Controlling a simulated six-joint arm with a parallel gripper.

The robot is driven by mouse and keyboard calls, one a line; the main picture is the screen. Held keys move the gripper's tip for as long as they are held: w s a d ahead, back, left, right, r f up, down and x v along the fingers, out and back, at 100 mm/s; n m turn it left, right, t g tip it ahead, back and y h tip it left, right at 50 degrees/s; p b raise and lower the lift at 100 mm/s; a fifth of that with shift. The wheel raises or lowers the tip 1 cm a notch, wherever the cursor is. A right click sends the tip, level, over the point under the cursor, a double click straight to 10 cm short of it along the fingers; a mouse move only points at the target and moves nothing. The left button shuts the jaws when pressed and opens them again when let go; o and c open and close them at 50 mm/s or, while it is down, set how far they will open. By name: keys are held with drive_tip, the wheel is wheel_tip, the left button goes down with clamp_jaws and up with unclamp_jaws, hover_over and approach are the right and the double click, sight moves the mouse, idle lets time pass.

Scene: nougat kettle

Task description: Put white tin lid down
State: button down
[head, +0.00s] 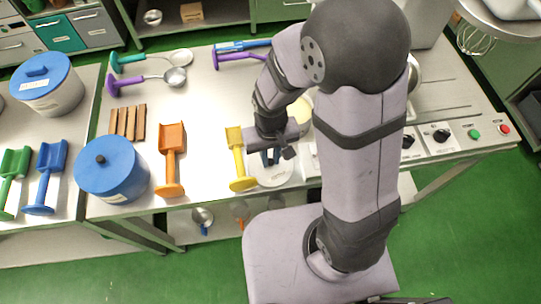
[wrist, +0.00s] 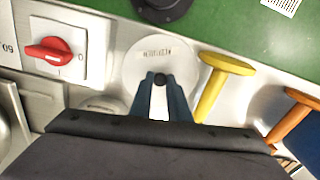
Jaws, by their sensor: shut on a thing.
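The white tin lid (head: 272,178) is a round white disc near the front edge of the steel table in the head view. In the wrist view, the white tin lid (wrist: 150,50) carries a small printed label and a dark knob. My gripper (wrist: 160,82) is shut on that knob with its blue fingers on either side. In the head view, my gripper (head: 270,156) is over the lid and partly hides it. I cannot tell whether the lid touches the table.
A yellow scoop (head: 237,160) lies close left of the lid, with an orange scoop (head: 172,160) farther left. A blue-lidded tin (head: 112,180) stands beyond it. A red rotary switch (wrist: 52,50) shows in the wrist view. The table's middle is mostly clear.

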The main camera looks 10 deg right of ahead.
sight(271, 161)
drive_tip(key=shift+f, duration=0.1)
drive_tip(key=shift+f, duration=0.15)
drive_tip(key=c, duration=1.7)
unclamp_jaws()
drive_tip(key=shift+o, duration=0.2)
wheel_tip(271, 161, up, 12)
drive_tip(key=s+d+f+m, duration=0.1)
drive_tip(key=s+d+f, duration=0.3)
drive_tip(key=d, duration=0.4)
drive_tip(key=shift+s, duration=0.65)
